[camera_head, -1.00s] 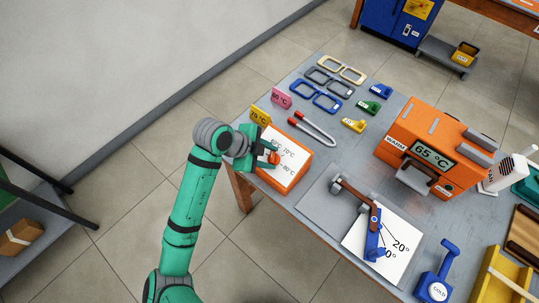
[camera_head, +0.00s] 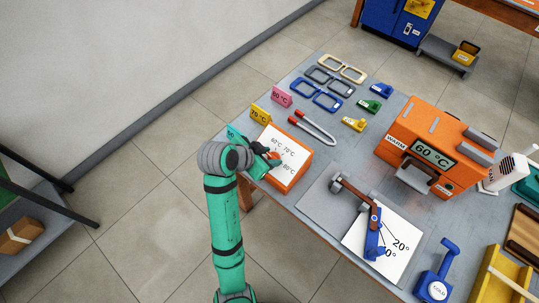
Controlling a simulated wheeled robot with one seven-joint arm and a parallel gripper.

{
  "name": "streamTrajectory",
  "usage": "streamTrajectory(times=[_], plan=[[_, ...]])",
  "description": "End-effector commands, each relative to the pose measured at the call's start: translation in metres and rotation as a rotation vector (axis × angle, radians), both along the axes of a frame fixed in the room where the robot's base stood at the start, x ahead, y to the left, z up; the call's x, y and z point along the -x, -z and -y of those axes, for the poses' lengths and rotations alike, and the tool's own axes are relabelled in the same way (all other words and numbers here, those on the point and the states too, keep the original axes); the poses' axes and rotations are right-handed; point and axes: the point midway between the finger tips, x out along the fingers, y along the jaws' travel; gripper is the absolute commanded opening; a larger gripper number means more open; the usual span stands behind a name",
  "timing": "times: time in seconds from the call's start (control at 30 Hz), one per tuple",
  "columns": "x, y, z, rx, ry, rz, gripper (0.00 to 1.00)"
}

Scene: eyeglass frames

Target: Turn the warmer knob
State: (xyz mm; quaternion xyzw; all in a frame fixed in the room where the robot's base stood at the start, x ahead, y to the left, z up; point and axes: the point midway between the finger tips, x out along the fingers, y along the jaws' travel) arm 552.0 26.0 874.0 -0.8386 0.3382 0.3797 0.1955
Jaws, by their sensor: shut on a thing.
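The knob box is orange with a white dial face (camera_head: 290,148) marked 60, 70 and 80 °C, on the near left edge of the table. My gripper (camera_head: 271,156) is at the left of this face, shut on the knob, which is mostly hidden by the fingers; a bit of red (camera_head: 276,161) shows there. The orange warmer (camera_head: 425,125), labelled WARM, stands to the right, and its display (camera_head: 434,153) reads 60 °C.
Teal (camera_head: 234,133), yellow (camera_head: 260,115) and pink (camera_head: 281,96) cards stand along the table's left edge. Red-tipped tongs (camera_head: 318,130) and eyeglass frames (camera_head: 327,101) lie behind the box. A blue angle tool (camera_head: 374,240) lies in front of the warmer.

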Motion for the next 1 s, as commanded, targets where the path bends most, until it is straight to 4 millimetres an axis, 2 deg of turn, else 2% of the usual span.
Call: streamTrajectory(times=[0.33, 0.9, 0.93, 1.0], plan=[[0.0, 0.0001, -0.0054, 0.046, -0.145, -0.039, 0.14], [-0.0004, -0.0003, -0.0069, 0.056, -0.175, -0.044, 0.14], [-0.0004, -0.0003, -0.0069, 0.056, -0.175, -0.044, 0.41], [-0.0003, -0.0003, -0.0066, 0.056, -0.173, -0.044, 0.51]])
